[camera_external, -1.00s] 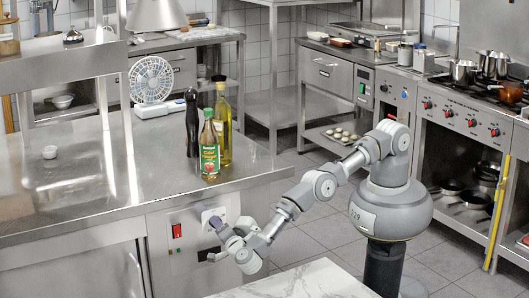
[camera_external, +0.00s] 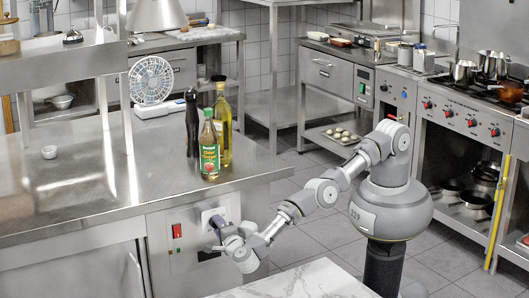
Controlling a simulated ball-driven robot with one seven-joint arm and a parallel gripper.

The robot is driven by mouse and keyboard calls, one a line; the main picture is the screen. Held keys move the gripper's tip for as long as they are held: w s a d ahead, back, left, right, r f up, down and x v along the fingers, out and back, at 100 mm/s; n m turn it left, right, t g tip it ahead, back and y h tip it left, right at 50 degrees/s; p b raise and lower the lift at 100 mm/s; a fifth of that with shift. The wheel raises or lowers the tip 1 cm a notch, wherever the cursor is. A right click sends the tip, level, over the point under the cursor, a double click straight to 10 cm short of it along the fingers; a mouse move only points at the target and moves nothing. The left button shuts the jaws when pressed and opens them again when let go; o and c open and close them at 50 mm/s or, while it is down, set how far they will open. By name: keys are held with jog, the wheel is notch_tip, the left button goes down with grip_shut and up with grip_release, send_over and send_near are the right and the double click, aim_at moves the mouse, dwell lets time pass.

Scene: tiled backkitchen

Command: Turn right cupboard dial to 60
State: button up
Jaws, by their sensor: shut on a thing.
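The right cupboard's control panel (camera_external: 183,262) is a pale plate on the steel cupboard's front, with a red switch (camera_external: 177,231) at its left. The dial (camera_external: 216,222) is a small dark purplish knob in front of a white plate (camera_external: 213,212) at the panel's upper right. My gripper (camera_external: 218,232) reaches it from the lower right and is shut on the dial. My gripper's fingers and wrist hide much of the dial, and its marks and setting cannot be read.
Bottles (camera_external: 209,145) and a dark pepper mill (camera_external: 192,122) stand on the steel counter (camera_external: 90,190) above the panel. A marble top (camera_external: 300,281) lies close below my wrist. The tiled floor behind my arm is clear.

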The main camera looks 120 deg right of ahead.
jog(key=shift+f, duration=0.1)
jog(key=o, duration=1)
jog(key=shift+o, duration=0.2)
notch_tip(320, 180, up, 4)
jog(key=p, duration=0.3)
jog(key=shift+w+f, duration=0.1)
jog(key=shift+f, duration=0.05)
jog(key=s+p, duration=0.1)
jog(key=p, duration=0.2)
jog(key=s+r+p, duration=0.1)
jog(key=p, duration=0.2)
jog(key=shift+s+a+r, duration=0.1)
jog(key=shift+s+r, duration=0.1)
jog(key=shift+r, duration=0.05)
jog(key=s+a+p, duration=0.2)
jog(key=s+p, duration=0.7)
jog(key=s, duration=0.4)
jog(key=shift+s+a+p, duration=0.25)
jog(key=shift+a+p, duration=0.05)
jog(key=shift+a, duration=0.05)
